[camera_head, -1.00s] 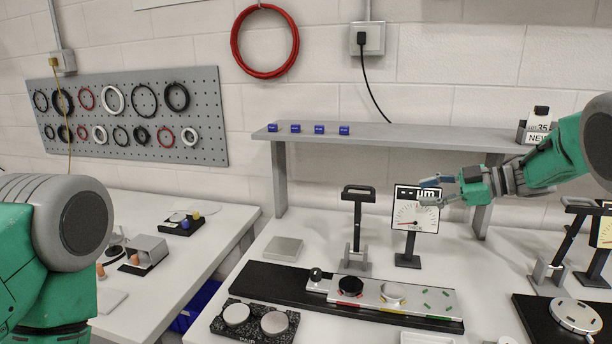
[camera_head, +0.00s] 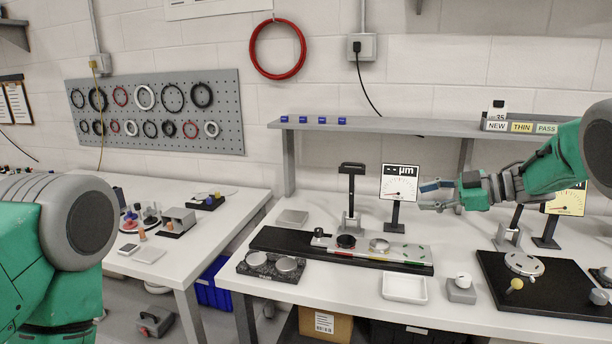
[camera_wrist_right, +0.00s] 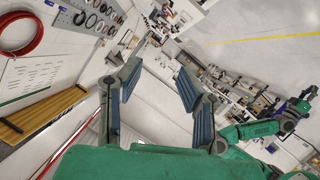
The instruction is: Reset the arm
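My right gripper (camera_head: 428,195) reaches in from the right in the head view, raised above the table and empty. Its two fingers stand apart, and the right wrist view (camera_wrist_right: 158,72) shows an open gap between the blue-grey pads. It appears in front of or beside the white dial display (camera_head: 399,182); I cannot tell the depth gap. My left arm (camera_head: 60,235) shows only as a green and grey upper part at the left edge. My left gripper is not seen in the head view.
The right table holds a black base with a metal strip (camera_head: 343,249), a lever press (camera_head: 350,190), a white tray (camera_head: 404,288) and a second black base (camera_head: 550,285). A grey shelf (camera_head: 400,126) runs behind. A gap separates it from the left table (camera_head: 165,262).

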